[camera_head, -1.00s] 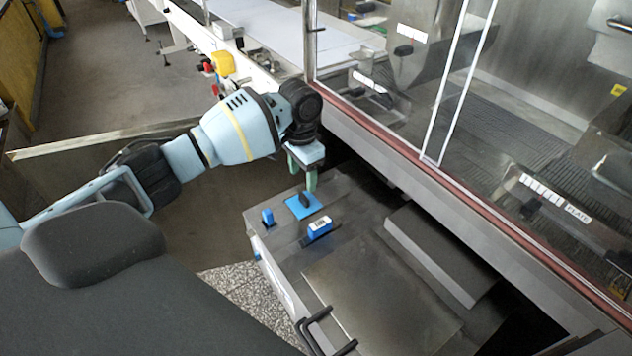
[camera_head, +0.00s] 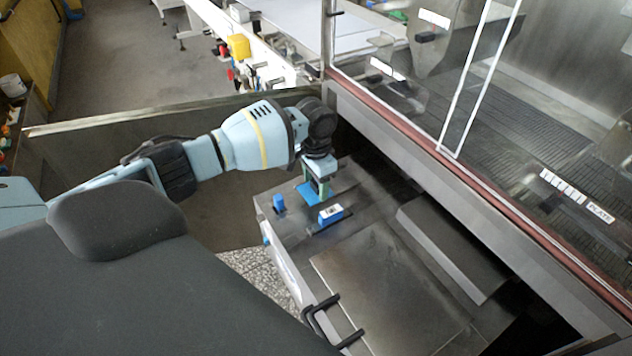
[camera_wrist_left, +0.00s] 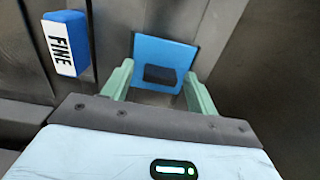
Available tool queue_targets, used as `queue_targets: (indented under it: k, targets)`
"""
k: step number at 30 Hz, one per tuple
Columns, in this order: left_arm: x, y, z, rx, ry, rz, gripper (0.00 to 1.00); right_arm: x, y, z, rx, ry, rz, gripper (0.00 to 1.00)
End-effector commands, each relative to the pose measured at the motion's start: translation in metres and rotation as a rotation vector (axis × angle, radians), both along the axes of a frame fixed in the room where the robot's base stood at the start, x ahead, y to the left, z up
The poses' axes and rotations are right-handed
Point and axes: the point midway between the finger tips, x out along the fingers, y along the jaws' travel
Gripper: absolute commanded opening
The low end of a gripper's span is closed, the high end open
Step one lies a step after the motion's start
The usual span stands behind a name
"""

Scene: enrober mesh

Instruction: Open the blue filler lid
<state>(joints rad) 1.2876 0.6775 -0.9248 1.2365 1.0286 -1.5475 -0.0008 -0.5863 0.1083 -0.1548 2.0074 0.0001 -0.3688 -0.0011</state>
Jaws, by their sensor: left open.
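The blue filler lid (camera_wrist_left: 180,52) is a flat blue square with a dark handle (camera_wrist_left: 160,75) on it, set in the top of the grey metal machine. In the head view the lid (camera_head: 304,198) is partly hidden behind my left gripper (camera_head: 314,190). My left gripper also shows in the left wrist view (camera_wrist_left: 158,82). Its green fingers are open, one on each side of the dark handle, pointing down at the lid. I cannot tell whether the fingers touch the lid. My right gripper is not in view.
A smaller blue piece (camera_head: 279,203) sits near the machine's left edge. A glass-panelled enclosure with a reddish lower rail (camera_head: 430,140) rises behind. Black bar handles (camera_head: 325,312) stick out in front.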

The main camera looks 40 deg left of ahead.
Motion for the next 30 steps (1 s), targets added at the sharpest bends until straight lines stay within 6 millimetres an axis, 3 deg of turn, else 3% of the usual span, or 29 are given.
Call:
queue_targets:
  k: [7,20,30]
  targets:
    - [0.0,0.0,0.0,0.0,-0.001,0.0,0.58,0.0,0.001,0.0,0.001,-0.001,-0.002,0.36]
    - [0.0,0.0,0.0,0.0,-0.001,0.0,0.02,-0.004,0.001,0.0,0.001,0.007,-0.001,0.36]
    - [0.015,-0.007,0.001,-0.004,-0.004,0.002,0.0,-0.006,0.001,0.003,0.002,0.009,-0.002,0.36]
